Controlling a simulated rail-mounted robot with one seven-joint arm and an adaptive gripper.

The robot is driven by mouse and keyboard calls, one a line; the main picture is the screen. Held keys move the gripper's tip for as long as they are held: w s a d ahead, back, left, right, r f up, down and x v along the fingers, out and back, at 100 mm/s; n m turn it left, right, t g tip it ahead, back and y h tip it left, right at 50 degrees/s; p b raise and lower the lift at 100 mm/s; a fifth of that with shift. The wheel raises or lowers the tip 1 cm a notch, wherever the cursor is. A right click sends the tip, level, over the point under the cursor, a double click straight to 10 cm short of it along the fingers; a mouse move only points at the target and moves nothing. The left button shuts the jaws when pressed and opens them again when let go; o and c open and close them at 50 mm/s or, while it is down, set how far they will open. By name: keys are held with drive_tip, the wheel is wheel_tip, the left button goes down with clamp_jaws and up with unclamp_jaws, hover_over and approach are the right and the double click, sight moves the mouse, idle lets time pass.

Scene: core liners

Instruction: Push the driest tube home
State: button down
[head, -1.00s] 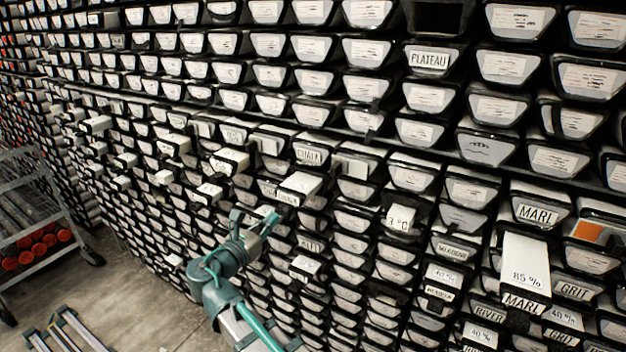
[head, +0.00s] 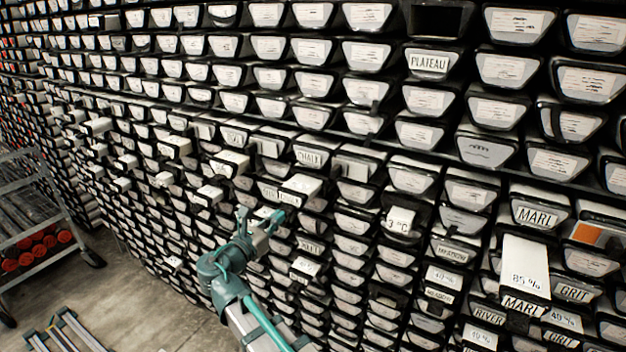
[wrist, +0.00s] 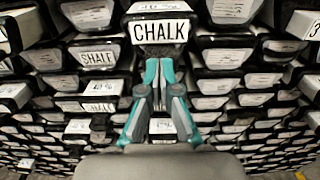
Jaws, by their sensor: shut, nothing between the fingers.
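My gripper (head: 268,220) is in front of the rack at the middle of the head view. Its teal fingers are shut and empty. In the wrist view, my gripper (wrist: 160,75) is just below a tube end labelled CHALK (wrist: 158,32); contact cannot be told. In the head view, a tube (head: 300,184) sticks out just above my fingertips. A tube with a long white top marked 85 % (head: 526,268) sticks out at the right, above a MARL label.
The rack of dark-framed tube ends fills the view. Several other tubes stick out at the left, such as one (head: 178,147). A grey cart (head: 40,225) with orange-ended tubes stands at the left.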

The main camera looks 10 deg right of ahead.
drive_tip(key=shift+x, duration=1.45)
drive_tip(key=shift+r, duration=0.1)
drive_tip(key=shift+p, duration=0.3)
